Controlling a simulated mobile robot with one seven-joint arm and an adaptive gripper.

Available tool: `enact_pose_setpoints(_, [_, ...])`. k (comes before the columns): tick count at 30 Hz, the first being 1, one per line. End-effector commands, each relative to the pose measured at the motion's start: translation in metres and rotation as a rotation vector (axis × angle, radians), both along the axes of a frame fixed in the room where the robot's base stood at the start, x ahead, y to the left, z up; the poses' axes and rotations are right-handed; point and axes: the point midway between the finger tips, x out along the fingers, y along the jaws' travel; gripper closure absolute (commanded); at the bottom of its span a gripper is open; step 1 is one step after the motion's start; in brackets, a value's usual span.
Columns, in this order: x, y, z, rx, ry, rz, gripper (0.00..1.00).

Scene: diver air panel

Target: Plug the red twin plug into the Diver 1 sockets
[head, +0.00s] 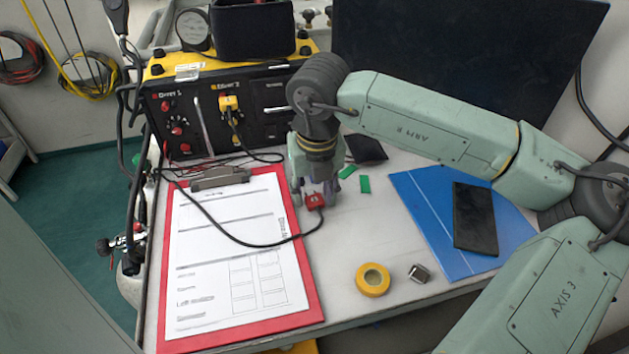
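The red twin plug (314,201) is at the table surface, at the right edge of the clipboard. A black cable runs from it in a loop across the paper towards the panel. My gripper (315,192) points down at the plug, with its fingers on either side of it. I cannot tell whether the fingers touch the plug. The black and yellow air panel (262,97) stands at the back left. Its left section, Diver 1 (166,96), has red fittings in a column; the individual sockets are too small to make out. A yellow plug (229,104) sits in the Diver 2 section.
A red clipboard (312,296) with a form covers the table's left part. Yellow tape (373,280) and a small metal object (419,273) lie in front. A blue folder (432,217) with a black slab (475,220) lies right. A dark screen (450,50) stands behind.

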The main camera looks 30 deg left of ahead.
Motion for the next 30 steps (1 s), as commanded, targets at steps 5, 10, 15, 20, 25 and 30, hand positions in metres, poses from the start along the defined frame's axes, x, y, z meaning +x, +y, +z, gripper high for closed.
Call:
enact_pose_setpoints(5, [-0.0001,0.0000,-0.0003,0.000,0.000,0.001,0.60])
enact_pose_setpoints(10, [-0.0001,0.0000,-0.0002,0.000,0.000,0.001,0.69])
enact_pose_setpoints(15, [-0.0001,0.0000,-0.0001,-0.001,0.001,0.001,0.81])
enact_pose_setpoints(20, [-0.0001,0.0000,0.0000,-0.001,0.001,0.001,0.91])
enact_pose_setpoints(25, [-0.0001,0.0000,0.0000,-0.001,0.001,0.001,0.76])
enact_pose_setpoints(30, [-0.0001,0.0000,0.0000,-0.001,0.001,0.001,0.87])
